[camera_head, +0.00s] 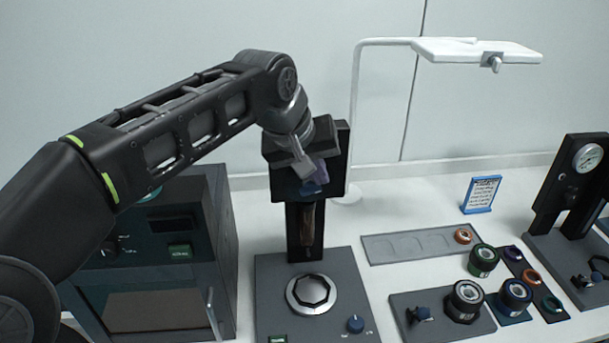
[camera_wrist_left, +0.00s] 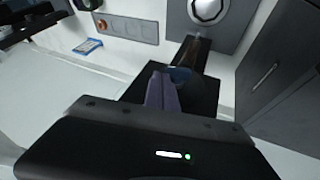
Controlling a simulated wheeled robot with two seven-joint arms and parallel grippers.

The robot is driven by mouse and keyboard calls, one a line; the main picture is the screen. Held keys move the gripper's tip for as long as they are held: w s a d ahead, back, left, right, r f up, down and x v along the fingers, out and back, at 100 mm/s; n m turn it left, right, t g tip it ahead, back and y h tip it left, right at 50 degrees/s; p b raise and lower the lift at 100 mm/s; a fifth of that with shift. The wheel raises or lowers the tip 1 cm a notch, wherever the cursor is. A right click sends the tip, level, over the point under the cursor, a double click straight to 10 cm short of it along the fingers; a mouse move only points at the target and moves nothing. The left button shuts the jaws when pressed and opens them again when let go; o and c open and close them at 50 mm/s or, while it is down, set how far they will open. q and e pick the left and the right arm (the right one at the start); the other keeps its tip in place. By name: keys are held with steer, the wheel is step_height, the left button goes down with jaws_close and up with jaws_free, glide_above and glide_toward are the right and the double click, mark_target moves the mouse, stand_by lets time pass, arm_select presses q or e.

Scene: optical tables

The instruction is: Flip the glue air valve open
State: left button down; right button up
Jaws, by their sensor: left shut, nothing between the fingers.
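The centre station has a grey base (camera_head: 270,270), a black column with a black head box (camera_head: 341,150), and a brown tube hanging below. A small blue part (camera_head: 316,186), likely the glue air valve's lever, shows on the front of the head box. My left gripper (camera_head: 312,177) is shut and empty, right at this blue part and partly covering it. In the left wrist view the blue part (camera_wrist_left: 181,74) sits just beside the fingertips (camera_wrist_left: 160,77). I cannot tell whether they touch, or how the lever is turned.
A dark oven-like box (camera_head: 160,250) stands left of the station. To the right are a grey tray (camera_head: 390,249), several ringed jars, a blue sign (camera_head: 481,194) and a gauge stand (camera_head: 587,158). A white lamp (camera_head: 470,50) arches above.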

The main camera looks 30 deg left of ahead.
arm_select(q)
steer(key=shift+r+p, duration=0.45)
steer(key=shift+r, duration=0.3)
steer(key=v, duration=0.7)
steer(key=shift+s+r+b, duration=0.25)
steer(key=shift+r+b, duration=0.05)
steer(key=shift+b, duration=0.1)
